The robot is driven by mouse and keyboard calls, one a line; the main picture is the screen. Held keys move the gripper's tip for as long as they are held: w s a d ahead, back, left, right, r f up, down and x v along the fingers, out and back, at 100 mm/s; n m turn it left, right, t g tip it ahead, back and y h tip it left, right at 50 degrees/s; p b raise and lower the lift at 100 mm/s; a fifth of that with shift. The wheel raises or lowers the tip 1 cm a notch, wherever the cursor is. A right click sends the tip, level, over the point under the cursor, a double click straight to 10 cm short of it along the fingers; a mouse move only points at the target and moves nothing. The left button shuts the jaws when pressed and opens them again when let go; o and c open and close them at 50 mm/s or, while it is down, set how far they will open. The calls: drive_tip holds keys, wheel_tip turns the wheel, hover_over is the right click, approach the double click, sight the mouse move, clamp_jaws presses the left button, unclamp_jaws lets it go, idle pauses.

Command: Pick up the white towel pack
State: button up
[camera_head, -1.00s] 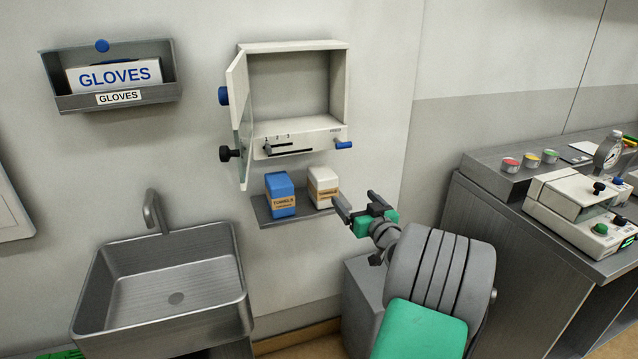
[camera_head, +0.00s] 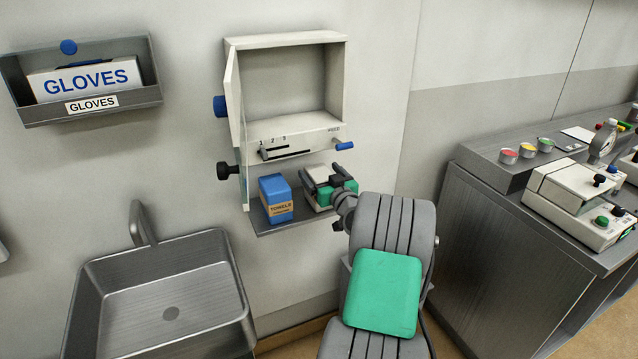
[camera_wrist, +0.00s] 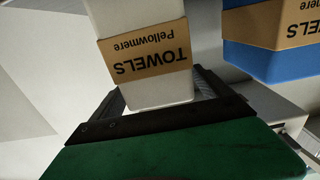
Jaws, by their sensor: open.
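The white towel pack (camera_head: 320,174) stands on the small grey shelf (camera_head: 266,228) under the open cabinet, mostly hidden behind my gripper in the head view. In the wrist view the white pack (camera_wrist: 146,92), with its tan "TOWELS" band, appears upside down between the fingers. My gripper (camera_head: 320,188) is open, with its fingers reaching along both sides of the pack. Whether they touch it I cannot tell. The blue towel pack (camera_head: 276,199) stands just left on the same shelf; it also shows in the wrist view (camera_wrist: 265,60).
The wall cabinet (camera_head: 290,90) hangs above the shelf with its door (camera_head: 236,125) swung open at the left. A sink (camera_head: 160,300) is at lower left, and a gloves holder (camera_head: 130,108) is above it. A counter with devices (camera_head: 575,205) stands at right.

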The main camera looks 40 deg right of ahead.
drive_tip(key=shift+w, duration=0.25)
clamp_jaws()
idle(0.8)
